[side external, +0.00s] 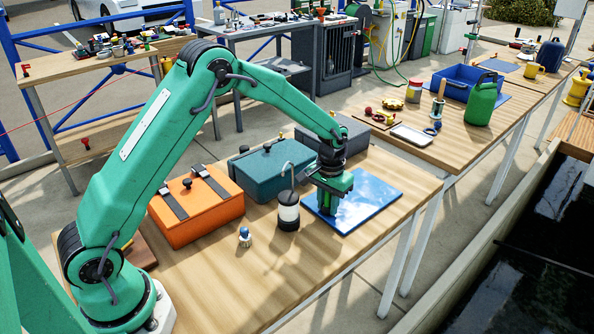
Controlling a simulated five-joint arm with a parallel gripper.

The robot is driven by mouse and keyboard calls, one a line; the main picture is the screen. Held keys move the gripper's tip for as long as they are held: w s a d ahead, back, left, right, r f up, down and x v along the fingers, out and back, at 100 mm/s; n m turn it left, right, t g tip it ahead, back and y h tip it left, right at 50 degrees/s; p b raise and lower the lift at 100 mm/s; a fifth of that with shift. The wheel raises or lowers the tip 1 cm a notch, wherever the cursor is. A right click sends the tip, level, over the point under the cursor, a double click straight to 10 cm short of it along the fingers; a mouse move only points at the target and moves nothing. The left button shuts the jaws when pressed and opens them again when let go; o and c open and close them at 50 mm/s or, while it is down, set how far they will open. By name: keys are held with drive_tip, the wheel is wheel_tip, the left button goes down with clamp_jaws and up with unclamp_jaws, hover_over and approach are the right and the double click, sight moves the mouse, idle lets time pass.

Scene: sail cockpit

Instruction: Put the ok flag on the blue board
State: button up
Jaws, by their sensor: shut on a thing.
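The blue board (368,199) lies flat near the right end of the front wooden table, with a glossy, pale reflection on it. My gripper (328,208) points down over the left part of the board. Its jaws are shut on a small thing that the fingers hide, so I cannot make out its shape. I cannot pick out the ok flag anywhere in this view. Whether the held thing touches the board cannot be told.
A white and black bottle with a bent spout (288,212) stands close left of my gripper. Behind are a teal case (268,170), an orange case (196,208) and a grey case (352,137). A small blue-topped fitting (245,237) stands in front. The front right tabletop is clear.

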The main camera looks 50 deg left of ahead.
drive_tip(key=shift+f, duration=0.1)
drive_tip(key=o, duration=1)
wheel_tip(320, 180, up, 12)
drive_tip(key=shift+r, duration=0.2)
idle(0.5)
